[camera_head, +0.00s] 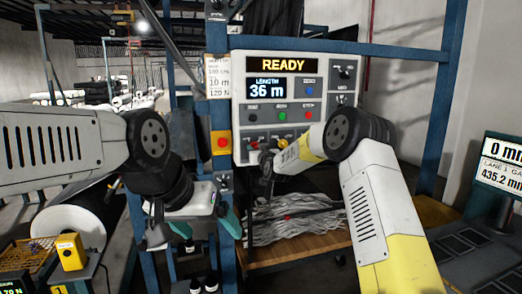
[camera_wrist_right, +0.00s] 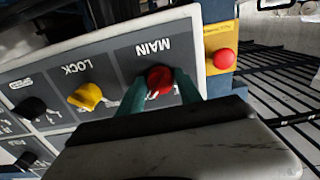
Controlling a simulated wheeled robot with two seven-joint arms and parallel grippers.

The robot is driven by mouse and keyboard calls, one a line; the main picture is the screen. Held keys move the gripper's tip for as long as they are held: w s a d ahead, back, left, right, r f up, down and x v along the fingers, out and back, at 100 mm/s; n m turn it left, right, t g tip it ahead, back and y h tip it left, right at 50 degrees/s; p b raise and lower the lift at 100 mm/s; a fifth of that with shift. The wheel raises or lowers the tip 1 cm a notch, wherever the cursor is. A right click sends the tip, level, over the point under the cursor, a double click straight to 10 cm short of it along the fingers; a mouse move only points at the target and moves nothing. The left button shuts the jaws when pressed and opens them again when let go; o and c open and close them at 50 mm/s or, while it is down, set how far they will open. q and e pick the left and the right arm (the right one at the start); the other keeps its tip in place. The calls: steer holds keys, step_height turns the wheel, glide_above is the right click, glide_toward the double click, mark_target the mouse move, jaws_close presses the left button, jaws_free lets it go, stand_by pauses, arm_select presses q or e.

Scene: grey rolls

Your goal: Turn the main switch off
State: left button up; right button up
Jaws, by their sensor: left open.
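The main switch is a red rotary knob (camera_wrist_right: 159,79) under the label MAIN, which appears upside down in the right wrist view. My right gripper (camera_wrist_right: 162,84) has its two teal fingers on either side of the knob. Whether both fingers press on it is unclear. The knob's exact turn angle is hard to read. The panel display (camera_head: 283,65) reads READY. My left gripper (camera_head: 206,226) is open and empty, low in front of the blue frame.
Beside the main switch is a yellow LOCK knob (camera_wrist_right: 86,96), then a black SPEED knob (camera_wrist_right: 31,109). A red button on a yellow plate (camera_head: 222,142) sits left of the panel. Grey strands (camera_head: 300,222) lie on a wooden shelf below. A monitor (camera_head: 501,162) stands right.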

jaws_close()
steer(key=shift+n, duration=0.4)
steer(key=n, duration=0.3)
steer(key=shift+n, duration=0.4)
steer(key=n, duration=0.4)
steer(key=shift+n, duration=0.3)
steer(key=n, duration=0.4)
steer(key=shift+d, duration=0.1)
steer(key=shift+n, duration=2.5)
